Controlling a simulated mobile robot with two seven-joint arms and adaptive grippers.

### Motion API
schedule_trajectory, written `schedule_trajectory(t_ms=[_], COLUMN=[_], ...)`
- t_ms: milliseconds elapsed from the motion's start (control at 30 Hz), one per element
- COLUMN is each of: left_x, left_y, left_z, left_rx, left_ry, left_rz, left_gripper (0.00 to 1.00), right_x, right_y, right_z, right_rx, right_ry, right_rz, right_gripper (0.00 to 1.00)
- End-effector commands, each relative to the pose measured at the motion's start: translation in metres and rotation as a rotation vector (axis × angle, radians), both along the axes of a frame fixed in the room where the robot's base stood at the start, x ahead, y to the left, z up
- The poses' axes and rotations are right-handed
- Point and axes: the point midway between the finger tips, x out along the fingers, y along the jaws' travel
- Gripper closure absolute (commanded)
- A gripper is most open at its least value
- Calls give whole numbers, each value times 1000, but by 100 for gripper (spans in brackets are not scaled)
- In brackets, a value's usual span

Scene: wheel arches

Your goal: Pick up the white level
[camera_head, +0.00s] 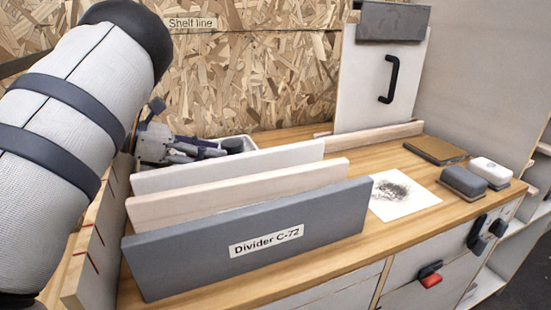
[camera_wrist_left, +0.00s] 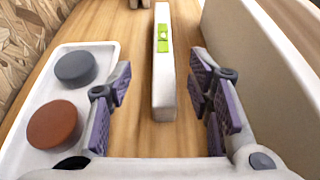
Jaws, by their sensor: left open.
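The white level (camera_wrist_left: 164,90) is a narrow white bar with a bright green vial near its middle. It lies on the wooden bench top in the left wrist view, lengthwise away from the camera. My left gripper (camera_wrist_left: 161,88) is open, with one purple-padded finger to each side of the level's near end in the picture. I see no contact between the fingers and the level. In the head view my left gripper (camera_head: 190,149) is low behind the upright boards, and the level is hidden there. My right gripper is not in view.
A white tray (camera_wrist_left: 103,57) with a grey puck (camera_wrist_left: 76,68) and a brown puck (camera_wrist_left: 54,125) lies left of the level. A pale upright board (camera_wrist_left: 258,75) stands close on the right. The grey Divider C-72 (camera_head: 330,215) stands frontmost; sanding blocks (camera_head: 463,183) sit at right.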

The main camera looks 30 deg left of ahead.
Motion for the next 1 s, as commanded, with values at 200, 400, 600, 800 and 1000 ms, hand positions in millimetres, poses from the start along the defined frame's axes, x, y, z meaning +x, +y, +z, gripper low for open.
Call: schedule_trajectory(t_ms=[200,400,600,800,1000], left_x=[31,45,68,69,69], left_y=[-27,-42,-64,-65,-64], left_z=[-22,-28,-41,-39,-39], left_rx=[0,-2,-1,-3,-3], left_ry=[9,7,8,4,4], left_rz=[-2,-2,-1,2,2], left_gripper=[53,53,53,58,100], right_x=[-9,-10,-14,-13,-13], right_y=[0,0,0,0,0], right_z=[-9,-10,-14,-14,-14], right_rx=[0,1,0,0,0], right_ry=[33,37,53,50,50], right_rz=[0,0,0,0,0], right_gripper=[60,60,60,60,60])
